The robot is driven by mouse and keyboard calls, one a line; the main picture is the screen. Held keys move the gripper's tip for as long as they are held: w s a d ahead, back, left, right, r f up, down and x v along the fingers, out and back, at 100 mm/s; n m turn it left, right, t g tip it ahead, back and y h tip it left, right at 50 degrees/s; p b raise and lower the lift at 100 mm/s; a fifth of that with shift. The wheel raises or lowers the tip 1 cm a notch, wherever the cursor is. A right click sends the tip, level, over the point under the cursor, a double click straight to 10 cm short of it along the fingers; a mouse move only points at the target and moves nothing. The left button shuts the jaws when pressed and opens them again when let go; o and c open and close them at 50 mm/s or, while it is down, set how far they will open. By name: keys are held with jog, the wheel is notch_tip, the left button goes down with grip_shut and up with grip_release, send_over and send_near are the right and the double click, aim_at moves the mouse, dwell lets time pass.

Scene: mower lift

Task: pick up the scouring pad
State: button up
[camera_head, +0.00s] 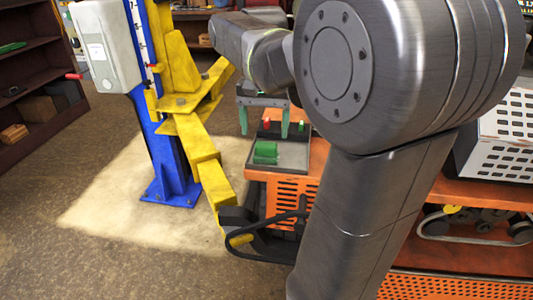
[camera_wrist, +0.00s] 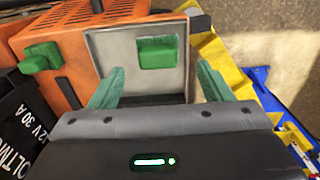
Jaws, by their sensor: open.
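A green block that looks like the scouring pad (camera_head: 265,150) lies in a shallow grey tray (camera_head: 291,166) on the orange stand. In the wrist view the green pad (camera_wrist: 158,53) shows clear on the pale tray floor, ahead of the fingers and between their lines. My gripper (camera_head: 264,122) is open and empty above the far part of the tray. Its two green fingers (camera_wrist: 160,86) stand apart at either side, with a gap between them and the pad. The wrist view does not show exactly how high they are above the tray.
Another green object (camera_wrist: 42,57) sits on the orange top (camera_wrist: 75,28), left of the tray in the wrist view. A dark lettered box (camera_wrist: 28,125) is near it. A blue post (camera_head: 165,150) with yellow arms (camera_head: 205,160) stands left of the tray in the head view.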

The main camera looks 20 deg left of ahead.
aim_at(266, 144)
notch_tip(266, 144, down, 5)
jog(key=shift+w+d+f, duration=0.1)
jog(key=shift+w, duration=0.05)
jog(key=shift+c, duration=0.4)
jog(key=c, duration=1)
